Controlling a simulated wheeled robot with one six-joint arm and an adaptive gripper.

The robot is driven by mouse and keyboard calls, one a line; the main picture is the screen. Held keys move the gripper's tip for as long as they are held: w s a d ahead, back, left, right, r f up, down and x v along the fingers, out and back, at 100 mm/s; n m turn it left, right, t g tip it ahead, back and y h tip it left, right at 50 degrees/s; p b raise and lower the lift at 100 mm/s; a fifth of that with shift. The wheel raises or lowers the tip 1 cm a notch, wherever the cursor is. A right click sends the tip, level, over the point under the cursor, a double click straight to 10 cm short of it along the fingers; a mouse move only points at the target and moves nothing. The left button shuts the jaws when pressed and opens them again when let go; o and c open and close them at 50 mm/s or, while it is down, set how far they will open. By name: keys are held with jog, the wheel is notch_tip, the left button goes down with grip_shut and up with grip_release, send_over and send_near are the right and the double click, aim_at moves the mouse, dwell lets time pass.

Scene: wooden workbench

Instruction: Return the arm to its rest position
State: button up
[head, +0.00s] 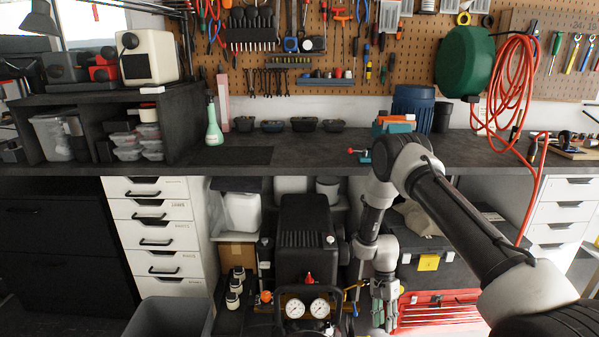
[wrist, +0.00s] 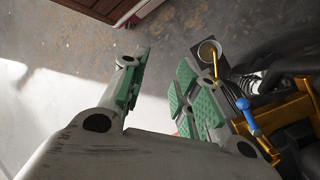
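My gripper (head: 385,308) hangs below the bench front in the head view, pointing down at the end of my bent grey and white arm. It is in front of the shelf space under the bench, just right of the black compressor (head: 307,240). In the wrist view my gripper (wrist: 162,88) shows its two green-padded fingers apart, with only bare floor between them. It holds nothing. The forearm crosses the right side of the head view and hides part of the bench front and the things below it.
A red tool chest (head: 440,308) stands close right of the gripper. The compressor's gauges and a blue-handled valve (wrist: 249,117) are close by. The dark benchtop (head: 330,150) is above, with a green bottle (head: 213,122) and small bowls. A grey bin (head: 170,318) stands lower left.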

jog(key=s+d+r+n, duration=0.1)
jog(key=s+r+n, duration=0.15)
jog(key=r, duration=0.85)
jog(key=s+d+r+n+t, duration=0.1)
jog(key=s+r+n, duration=0.15)
jog(key=r, duration=0.75)
jog(key=s+d+r+n, duration=0.15)
jog(key=r+n, duration=0.25)
jog(key=r, duration=0.7)
jog(key=s+d+r+t, duration=0.2)
jog(key=s+r+t, duration=0.2)
jog(key=s+r, duration=0.4)
jog(key=s+d+r+n+t, duration=0.1)
jog(key=s+d+r+t, duration=0.2)
jog(key=s+r, duration=0.6)
jog(key=shift+s+r+t, duration=0.3)
jog(key=shift+r+t, duration=0.3)
jog(key=shift+r, duration=2.75)
